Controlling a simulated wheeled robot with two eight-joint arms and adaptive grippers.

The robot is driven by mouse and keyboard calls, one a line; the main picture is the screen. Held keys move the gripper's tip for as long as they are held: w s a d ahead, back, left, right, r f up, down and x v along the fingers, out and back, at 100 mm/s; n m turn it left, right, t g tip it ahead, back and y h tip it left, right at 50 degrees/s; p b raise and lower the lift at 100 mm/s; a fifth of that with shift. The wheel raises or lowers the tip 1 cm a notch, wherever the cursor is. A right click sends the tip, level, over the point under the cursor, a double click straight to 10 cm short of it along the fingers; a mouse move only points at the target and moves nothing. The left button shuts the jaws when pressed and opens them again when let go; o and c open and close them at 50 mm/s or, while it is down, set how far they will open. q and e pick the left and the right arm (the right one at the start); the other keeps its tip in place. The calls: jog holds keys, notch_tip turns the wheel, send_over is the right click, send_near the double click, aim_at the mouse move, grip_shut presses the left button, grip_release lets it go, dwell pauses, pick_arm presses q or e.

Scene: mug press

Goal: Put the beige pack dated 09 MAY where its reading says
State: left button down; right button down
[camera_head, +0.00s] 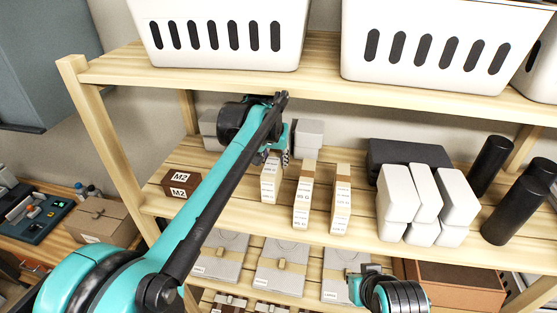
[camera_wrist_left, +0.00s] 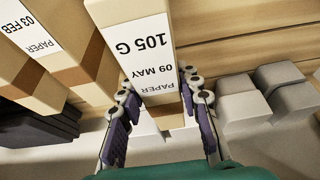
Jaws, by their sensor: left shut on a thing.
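The beige pack dated 09 MAY (camera_wrist_left: 147,56) fills the middle of the left wrist view; its white label reads 105 G, 09 MAY, PAPER. It also shows in the head view (camera_head: 269,183), upright at the left of a row of three packs on the middle shelf. My left gripper (camera_wrist_left: 162,112) is shut on this pack, one finger on each side. In the head view the left gripper (camera_head: 274,157) is at the pack's top, partly hidden by my arm. I cannot tell whether the pack touches the shelf. My right gripper's fingers do not show.
Two other beige packs (camera_head: 304,195) (camera_head: 341,198) stand close by; one reads 03 FEB in the wrist view. Brown M2 boxes (camera_head: 179,180) are at left, white packs (camera_head: 424,195) and black cylinders (camera_head: 491,164) at right. Labelled grey boxes (camera_head: 281,265) lie below; white baskets (camera_head: 222,35) stand above.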

pick_arm(q)
jog(key=shift+w+d+r, duration=0.1)
jog(key=shift+w+d, duration=0.05)
jog(key=shift+w, duration=0.4)
jog(key=shift+w+d+r, duration=0.1)
jog(key=shift+w+d, duration=0.05)
jog(key=shift+w, duration=0.4)
jog(key=f, duration=0.2)
jog(key=f+p, duration=0.1)
jog(key=shift+w+f, duration=0.2)
jog(key=shift+f, duration=0.2)
jog(key=shift+s, duration=0.1)
jog(key=shift+f, duration=0.15)
jog(key=c, duration=1.1)
grip_release()
jog(key=shift+o, duration=0.2)
